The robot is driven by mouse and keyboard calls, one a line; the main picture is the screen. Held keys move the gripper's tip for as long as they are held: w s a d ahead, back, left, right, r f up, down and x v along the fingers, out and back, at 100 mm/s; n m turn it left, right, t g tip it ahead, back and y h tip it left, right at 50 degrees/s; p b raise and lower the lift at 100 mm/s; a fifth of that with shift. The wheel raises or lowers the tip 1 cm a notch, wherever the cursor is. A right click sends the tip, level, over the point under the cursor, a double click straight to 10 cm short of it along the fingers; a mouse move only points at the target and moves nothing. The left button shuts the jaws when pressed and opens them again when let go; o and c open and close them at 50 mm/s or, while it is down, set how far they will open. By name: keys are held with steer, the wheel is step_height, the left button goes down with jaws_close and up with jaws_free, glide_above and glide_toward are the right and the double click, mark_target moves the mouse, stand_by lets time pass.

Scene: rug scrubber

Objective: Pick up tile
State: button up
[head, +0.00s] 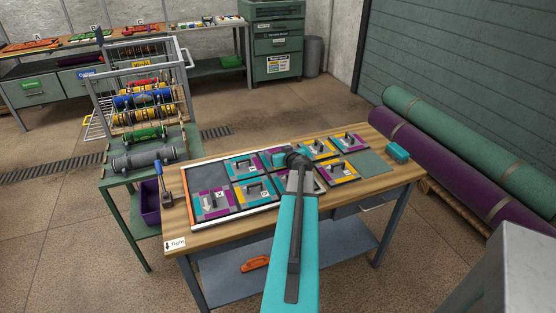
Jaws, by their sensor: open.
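Several square tiles with dark handles lie on the wooden table, in a framed tray (205,177) and to its right. A teal tile (233,161) is at the back, a purple tile (203,209) at the front left and a teal-yellow tile (262,196) beside it. Yellow tiles (344,178) and a purple tile (357,142) lie to the right. My gripper (279,157) is over the middle of the tiles, open, its fingertips mostly hidden by my wrist. My arm covers part of the middle tiles. I cannot tell whether the gripper touches a tile.
The tray's back left is bare. A green mat (372,163) and a teal block (397,152) lie at the table's right. A blue-handled lever (166,196) stands at its left edge. A roller rack (143,100) stands behind left, and rolled rugs (440,165) lie at right.

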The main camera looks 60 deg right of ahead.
mark_target(278, 151)
steer(key=shift+c, duration=0.4)
steer(key=c, duration=1.3)
steer(key=shift+r, duration=0.15)
steer(key=shift+r+b, duration=0.75)
steer(key=shift+r, duration=4.15)
